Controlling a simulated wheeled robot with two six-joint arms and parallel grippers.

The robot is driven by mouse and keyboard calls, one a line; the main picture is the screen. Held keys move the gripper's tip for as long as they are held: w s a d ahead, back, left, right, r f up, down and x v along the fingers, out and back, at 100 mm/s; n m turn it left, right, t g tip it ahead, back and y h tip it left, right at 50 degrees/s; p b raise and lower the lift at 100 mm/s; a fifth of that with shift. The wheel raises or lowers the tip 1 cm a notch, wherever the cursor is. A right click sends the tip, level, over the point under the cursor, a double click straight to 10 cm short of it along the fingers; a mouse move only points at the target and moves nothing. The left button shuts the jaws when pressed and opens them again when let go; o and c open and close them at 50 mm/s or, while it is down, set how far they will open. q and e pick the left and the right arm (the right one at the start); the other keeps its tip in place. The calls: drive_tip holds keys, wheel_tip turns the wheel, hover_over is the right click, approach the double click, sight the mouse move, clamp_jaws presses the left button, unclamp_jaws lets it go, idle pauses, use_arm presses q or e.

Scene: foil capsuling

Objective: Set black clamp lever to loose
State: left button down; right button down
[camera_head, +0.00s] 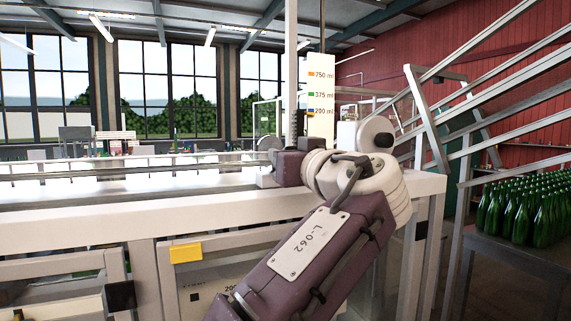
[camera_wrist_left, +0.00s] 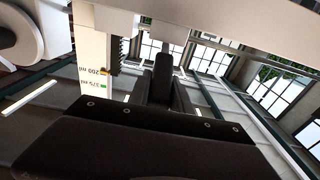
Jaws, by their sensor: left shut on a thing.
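My left arm rises from the bottom of the head view, and its dark wrist end lies against the machine at the foot of a threaded column (camera_head: 291,115). The fingers are hidden there. In the left wrist view, my left gripper (camera_wrist_left: 163,90) is shut on a narrow dark upright piece, the black clamp lever (camera_wrist_left: 162,70). The lever's base and its exact setting cannot be made out. A white scale plate with bottle sizes (camera_head: 320,97) stands behind the column; it also shows upside down in the left wrist view (camera_wrist_left: 91,50). My right gripper is not in view.
The machine's white frame (camera_head: 110,222) spans the left and middle, with a rail along its top. A yellow tag (camera_head: 186,253) is on its front. Green bottles (camera_head: 525,210) stand on a table at the right, under sloping grey rails (camera_head: 490,90).

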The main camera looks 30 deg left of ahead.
use_arm(q)
drive_tip(key=shift+r, duration=0.15)
drive_tip(key=c, duration=1.5)
unclamp_jaws()
drive_tip(key=o, duration=0.3)
drive_tip(key=shift+o, duration=0.2)
drive_tip(key=shift+a, duration=0.1)
drive_tip(key=b+v, duration=0.1)
drive_tip(key=v, duration=0.8)
